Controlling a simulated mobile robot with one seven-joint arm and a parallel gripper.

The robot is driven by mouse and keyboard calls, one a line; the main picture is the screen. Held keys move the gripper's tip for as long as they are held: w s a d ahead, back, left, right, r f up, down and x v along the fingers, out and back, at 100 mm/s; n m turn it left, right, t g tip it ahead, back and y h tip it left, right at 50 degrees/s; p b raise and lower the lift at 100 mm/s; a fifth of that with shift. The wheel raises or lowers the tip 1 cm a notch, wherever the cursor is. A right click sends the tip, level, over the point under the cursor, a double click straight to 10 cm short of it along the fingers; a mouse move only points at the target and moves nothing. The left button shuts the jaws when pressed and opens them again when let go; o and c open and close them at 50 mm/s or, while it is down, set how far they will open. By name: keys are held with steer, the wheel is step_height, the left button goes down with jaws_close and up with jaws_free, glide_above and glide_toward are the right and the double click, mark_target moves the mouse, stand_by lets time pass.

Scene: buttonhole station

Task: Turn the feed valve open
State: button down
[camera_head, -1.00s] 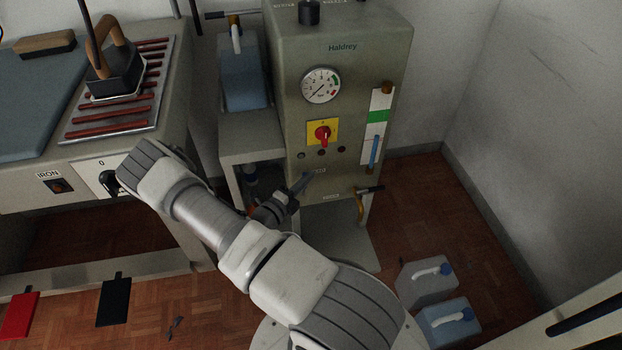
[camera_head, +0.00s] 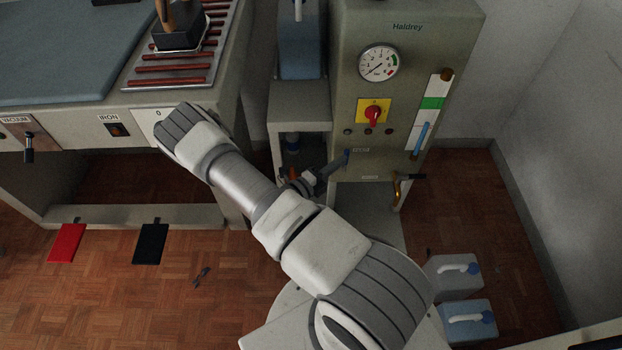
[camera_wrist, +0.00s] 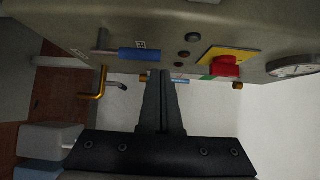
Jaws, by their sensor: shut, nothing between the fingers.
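A lever with a blue grip (camera_wrist: 138,54) on a metal stem sticks out of the front of the grey-green Haldrey cabinet (camera_head: 345,105); a small label is beside it. It looks like the feed valve, but the labels are too small to read. In the head view its blue grip (camera_head: 346,157) shows small, low on the cabinet's left side. My gripper (camera_wrist: 161,74) is shut and empty, its fingertips close to the end of the blue grip. Whether they touch it, I cannot tell. In the head view my arm partly hides the gripper (camera_head: 336,166).
A brass drain-like tap (camera_head: 397,190) with a black handle is at the cabinet's lower right. A red knob (camera_head: 373,114) on a yellow plate and a gauge (camera_head: 379,64) are above. Jugs (camera_head: 467,320) stand on the floor at right; the ironing table (camera_head: 185,95) is left.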

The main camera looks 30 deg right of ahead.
steer(key=p+v, duration=0.2)
steer(key=v, duration=1.1)
steer(key=shift+a, duration=0.35)
